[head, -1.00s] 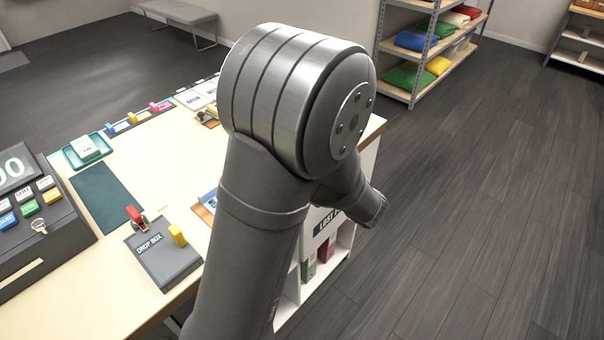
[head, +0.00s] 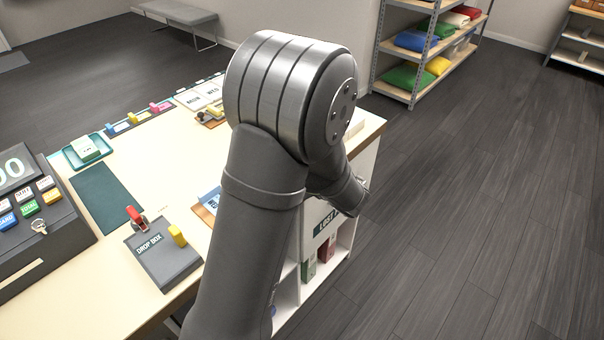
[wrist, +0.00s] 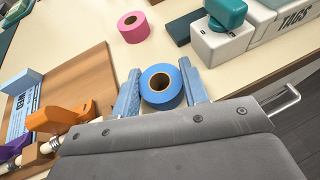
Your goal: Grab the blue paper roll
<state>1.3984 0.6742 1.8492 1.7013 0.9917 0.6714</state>
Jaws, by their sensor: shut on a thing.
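The blue paper roll (wrist: 161,100) is in the middle of the wrist view, with its brown core facing the camera. My gripper (wrist: 160,88) is shut on it, one blue-grey finger on each side of the roll. Whether the roll touches the tabletop below cannot be told. In the head view my own arm hides the gripper and the roll.
A pink roll (wrist: 132,26) stands beyond on the counter. A wooden board (wrist: 85,75) with orange and purple items is at left in the wrist view. A white TAGS box (wrist: 270,32) with teal pieces is at right. In the head view the DROP BOX (head: 160,262) stands on the counter.

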